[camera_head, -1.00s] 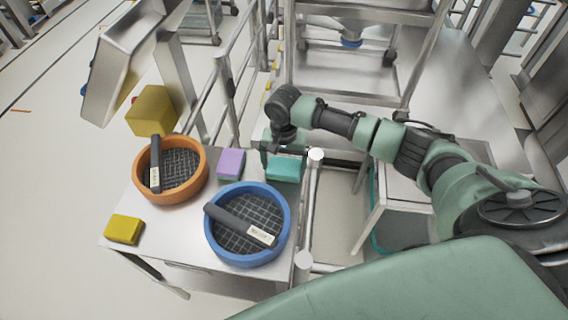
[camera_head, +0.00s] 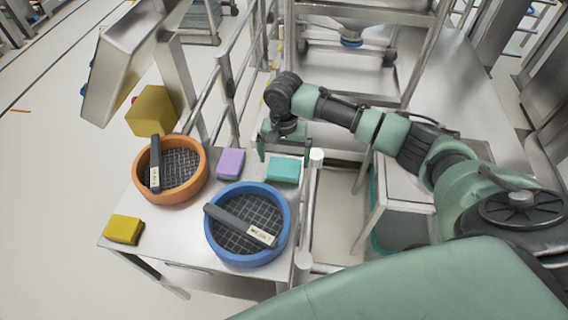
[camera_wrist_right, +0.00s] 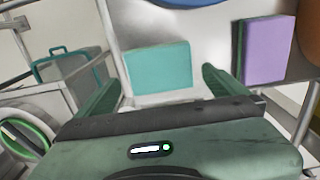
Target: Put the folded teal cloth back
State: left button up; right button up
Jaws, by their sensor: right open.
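The folded teal cloth (camera_head: 283,170) lies flat on the metal table, right of the purple cloth and behind the blue round sieve. In the right wrist view the teal cloth (camera_wrist_right: 158,68) lies beyond and between the fingers, apart from them. My right gripper (camera_head: 284,156) is open and empty, just behind the cloth and above the table's back edge. In the right wrist view its two green fingers (camera_wrist_right: 160,92) are spread wide. My left gripper is not in view.
A purple folded cloth (camera_head: 230,164), a yellow block (camera_head: 124,229), an orange sieve (camera_head: 203,172) and a blue sieve (camera_head: 286,229), each sieve holding a dark tool, share the table (camera_head: 180,238). Metal rails (camera_head: 313,205) run along its right side.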

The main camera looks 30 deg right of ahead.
aim_at(284, 166)
notch_tip(284, 166, up, 8)
jog(key=shift+r, duration=0.2)
dwell(0.4)
